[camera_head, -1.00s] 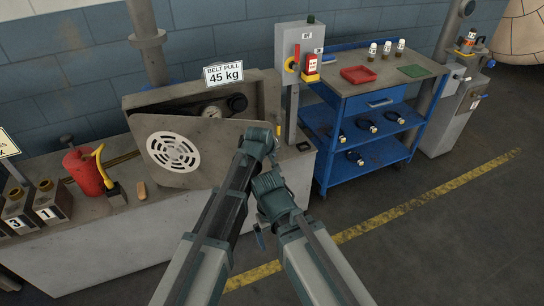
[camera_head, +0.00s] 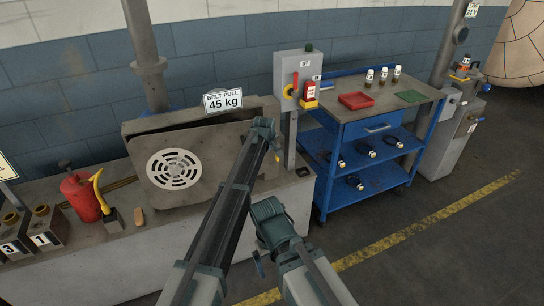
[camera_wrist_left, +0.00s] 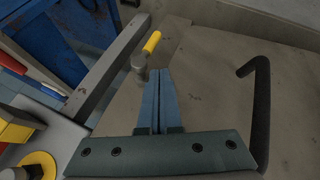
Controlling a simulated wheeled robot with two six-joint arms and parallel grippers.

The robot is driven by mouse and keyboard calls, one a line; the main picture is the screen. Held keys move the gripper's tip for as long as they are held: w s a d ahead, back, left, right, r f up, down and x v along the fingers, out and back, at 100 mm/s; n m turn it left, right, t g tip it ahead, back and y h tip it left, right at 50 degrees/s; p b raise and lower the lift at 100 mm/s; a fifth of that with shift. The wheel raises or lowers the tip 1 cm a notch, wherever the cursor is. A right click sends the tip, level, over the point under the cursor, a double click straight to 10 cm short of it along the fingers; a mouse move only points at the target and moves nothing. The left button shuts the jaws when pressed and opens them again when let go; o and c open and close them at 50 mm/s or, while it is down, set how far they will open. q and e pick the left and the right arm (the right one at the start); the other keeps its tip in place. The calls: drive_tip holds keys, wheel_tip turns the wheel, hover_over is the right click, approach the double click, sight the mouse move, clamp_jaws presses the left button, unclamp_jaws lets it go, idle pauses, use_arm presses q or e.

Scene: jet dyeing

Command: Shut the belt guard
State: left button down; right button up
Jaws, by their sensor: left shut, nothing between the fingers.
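The belt guard (camera_head: 205,180) is a grey-brown panel with a round pale vent grille, on the front of the machine housing (camera_head: 262,106). It covers most of the opening. A dark gap shows along its top edge. My left gripper (camera_head: 274,142) is near the guard's right edge, partly hidden by its own wrist. In the left wrist view its blue fingers (camera_wrist_left: 155,98) are shut and empty. A yellow-tipped latch (camera_wrist_left: 151,43) is just beyond the fingertips, and a black bar handle (camera_wrist_left: 262,105) is to their right. My right gripper (camera_head: 258,265) shows only in small part.
A grey control box (camera_head: 297,68) with a red and yellow switch stands right of the housing. A blue cart (camera_head: 345,130) is farther right. A red can (camera_head: 80,198) and several weights (camera_head: 45,228) stand left on the bench.

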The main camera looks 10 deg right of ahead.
use_arm(q)
drive_tip(key=shift+w+a, duration=0.1)
drive_tip(key=shift+w, duration=0.85)
drive_tip(key=shift+s, duration=0.1)
